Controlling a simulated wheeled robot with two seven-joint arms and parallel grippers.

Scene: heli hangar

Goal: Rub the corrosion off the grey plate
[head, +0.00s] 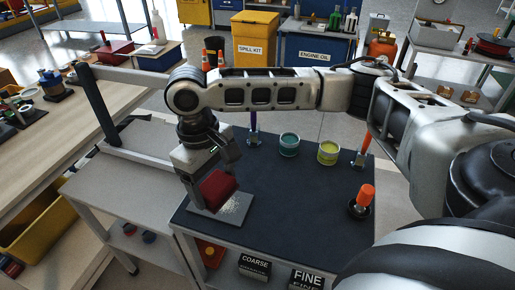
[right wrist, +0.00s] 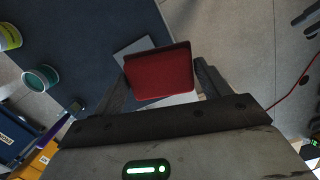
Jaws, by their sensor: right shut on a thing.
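The grey plate (head: 202,213) lies flat near the left front of the dark-topped table. Pale, speckled corrosion (head: 233,206) shows on its right part; the pad hides some of the rest. My right gripper (head: 212,178) is shut on a dark red block-shaped pad (head: 218,189), tilted over the plate. I cannot tell whether the pad touches the plate. In the right wrist view the red pad (right wrist: 160,72) sits between the two fingers, and a corner of the plate (right wrist: 133,47) shows behind it. My left gripper is not in view.
A teal tin (head: 289,145) and a yellow-green tin (head: 327,153) stand toward the table's back. An orange-handled tool (head: 366,195) stands in a dark holder at the right. Boxes marked COARSE (head: 254,268) and FINE (head: 306,278) sit below. The tabletop's middle is clear.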

